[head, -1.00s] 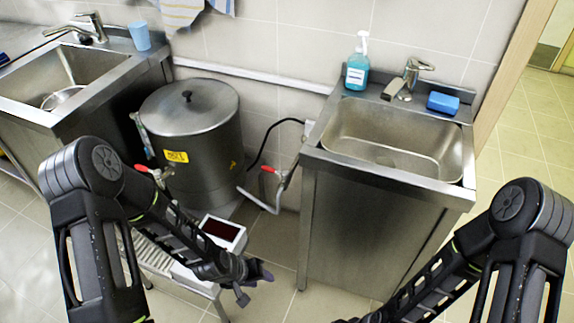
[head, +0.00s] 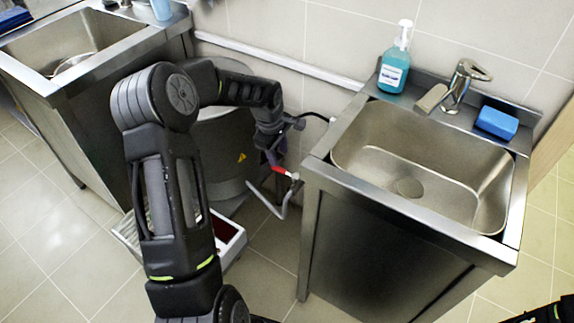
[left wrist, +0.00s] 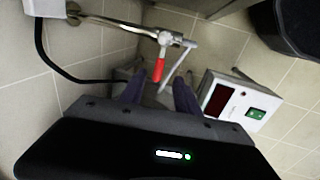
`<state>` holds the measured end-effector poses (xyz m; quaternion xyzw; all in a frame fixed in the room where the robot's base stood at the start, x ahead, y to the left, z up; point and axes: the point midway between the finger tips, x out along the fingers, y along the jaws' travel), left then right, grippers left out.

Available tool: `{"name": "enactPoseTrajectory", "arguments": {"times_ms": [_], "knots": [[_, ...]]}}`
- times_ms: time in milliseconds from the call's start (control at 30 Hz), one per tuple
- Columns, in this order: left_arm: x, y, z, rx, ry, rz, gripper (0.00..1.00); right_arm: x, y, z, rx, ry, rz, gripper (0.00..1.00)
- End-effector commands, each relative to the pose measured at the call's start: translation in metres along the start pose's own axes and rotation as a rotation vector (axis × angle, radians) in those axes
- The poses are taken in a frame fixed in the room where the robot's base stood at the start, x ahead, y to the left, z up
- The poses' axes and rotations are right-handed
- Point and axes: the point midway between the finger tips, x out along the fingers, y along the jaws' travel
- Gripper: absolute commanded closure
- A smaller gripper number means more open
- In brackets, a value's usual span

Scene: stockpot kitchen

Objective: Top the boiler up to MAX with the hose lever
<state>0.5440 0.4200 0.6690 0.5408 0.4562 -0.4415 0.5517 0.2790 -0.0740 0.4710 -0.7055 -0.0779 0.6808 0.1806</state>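The steel boiler (head: 228,150) stands between the two sink units, mostly hidden behind my left arm. My left gripper (head: 272,157) is just above and left of the lever. In the left wrist view the purple-grey fingers (left wrist: 160,92) are apart and empty, with the red lever (left wrist: 158,70) ahead, lined up with the gap. I cannot tell whether they touch. My right gripper is out of view.
A white box with a dark red display (head: 228,236) is low beside the boiler; it also shows in the left wrist view (left wrist: 220,100). The right sink (head: 420,160) has a soap bottle (head: 395,62) and blue sponge (head: 497,122). A black cable (left wrist: 70,72) runs along the wall.

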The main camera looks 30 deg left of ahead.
Motion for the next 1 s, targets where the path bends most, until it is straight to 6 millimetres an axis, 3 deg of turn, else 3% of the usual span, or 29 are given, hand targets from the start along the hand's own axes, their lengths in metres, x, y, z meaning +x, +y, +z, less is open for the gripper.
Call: {"name": "enactPoseTrajectory", "arguments": {"times_ms": [367, 800, 1000], "knots": [[0.007, 0.0, 0.001, 0.003, -0.002, 0.0, 0.62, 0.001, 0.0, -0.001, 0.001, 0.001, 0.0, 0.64], [0.068, 0.0, 0.002, 0.003, -0.004, 0.0, 0.62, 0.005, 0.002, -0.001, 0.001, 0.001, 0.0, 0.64], [0.079, 0.001, 0.002, 0.003, -0.003, 0.002, 0.62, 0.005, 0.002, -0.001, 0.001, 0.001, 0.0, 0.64]]}}
